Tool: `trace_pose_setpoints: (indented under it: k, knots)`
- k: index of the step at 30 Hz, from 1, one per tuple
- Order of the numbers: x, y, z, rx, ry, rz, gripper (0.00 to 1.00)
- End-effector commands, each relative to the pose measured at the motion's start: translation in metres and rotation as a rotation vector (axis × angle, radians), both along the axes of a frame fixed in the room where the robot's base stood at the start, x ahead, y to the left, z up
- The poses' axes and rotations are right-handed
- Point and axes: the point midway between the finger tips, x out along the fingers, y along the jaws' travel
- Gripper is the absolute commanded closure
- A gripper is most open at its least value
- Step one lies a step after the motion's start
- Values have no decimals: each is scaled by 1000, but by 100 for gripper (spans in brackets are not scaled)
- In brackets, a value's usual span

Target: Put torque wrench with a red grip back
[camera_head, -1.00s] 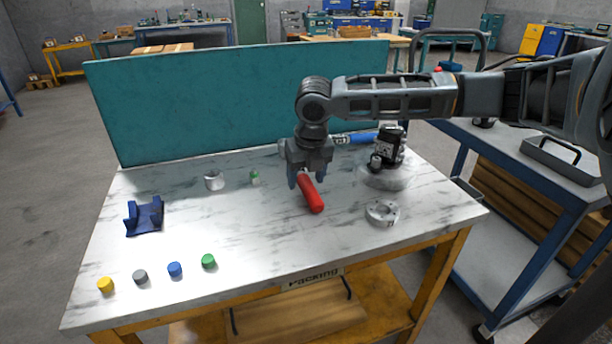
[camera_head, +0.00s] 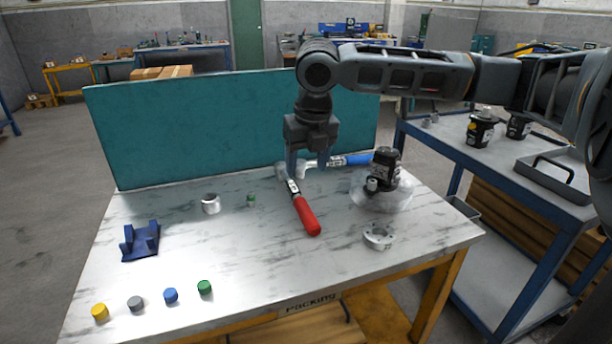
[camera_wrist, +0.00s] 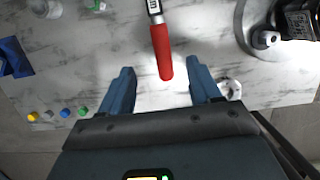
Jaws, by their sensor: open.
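The torque wrench with a red grip (camera_head: 305,213) lies on the marble-patterned table, its red handle toward the front and its metal head toward the back. It also shows in the wrist view (camera_wrist: 161,52), ahead of and between the finger lines. My gripper (camera_head: 306,170) is open and empty above the wrench, near its head end in the head view. In the wrist view the two blue fingers (camera_wrist: 158,90) are spread apart, with nothing held between them. A blue holder with upright prongs (camera_head: 141,241) stands at the table's left; it shows partly in the wrist view.
A blue-gripped wrench (camera_head: 350,160) lies behind. A black motor (camera_head: 385,168) stands on a round clear base at the right, with a metal ring (camera_head: 378,236) in front. Several coloured caps line the front left. A teal panel (camera_head: 230,130) closes the back edge.

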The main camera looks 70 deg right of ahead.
Motion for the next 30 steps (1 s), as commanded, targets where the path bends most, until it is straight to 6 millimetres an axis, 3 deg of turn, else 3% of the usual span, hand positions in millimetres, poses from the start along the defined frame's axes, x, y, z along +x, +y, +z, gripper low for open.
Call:
trace_pose_setpoints:
  k: [10, 14, 17, 21, 24, 30]
  knots:
    - [1, 3, 5, 4, -6, 2, 37]
    - [28, 27, 5, 48, -87, 12, 37]
    - [70, 67, 9, 136, -225, 18, 37]
    - [130, 141, 27, 326, -454, 0, 37]
    - [162, 190, 46, 483, -597, -33, 37]
    - [199, 272, 86, 831, -818, -146, 37]
